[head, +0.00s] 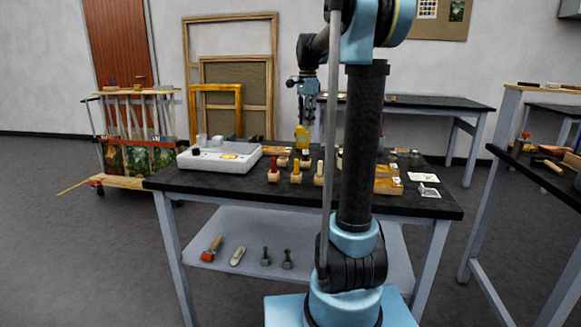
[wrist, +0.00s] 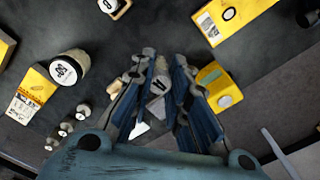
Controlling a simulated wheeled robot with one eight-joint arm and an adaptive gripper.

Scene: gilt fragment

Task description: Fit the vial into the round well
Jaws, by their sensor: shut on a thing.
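My gripper (head: 304,120) hangs over the far middle of the dark table, pointing down. In the wrist view my gripper's fingers (wrist: 163,75) are closed around a pale, round-topped thing with a dark mark, which I take to be the vial (wrist: 158,86). The fingers hide most of it. A yellow thing shows just below the gripper in the head view; whether it is held or behind is unclear. A yellow block with a dark-ringed round spot (wrist: 229,14) lies at the upper right of the wrist view; I cannot tell whether this is the round well.
The table (head: 250,190) carries a white box (head: 219,158) at left and several small wooden pieces with red or pale tops in the middle. In the wrist view a white marked cylinder (wrist: 70,67) and a yellow block (wrist: 36,87) stand at left, another yellow block (wrist: 214,76) beside the right finger.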

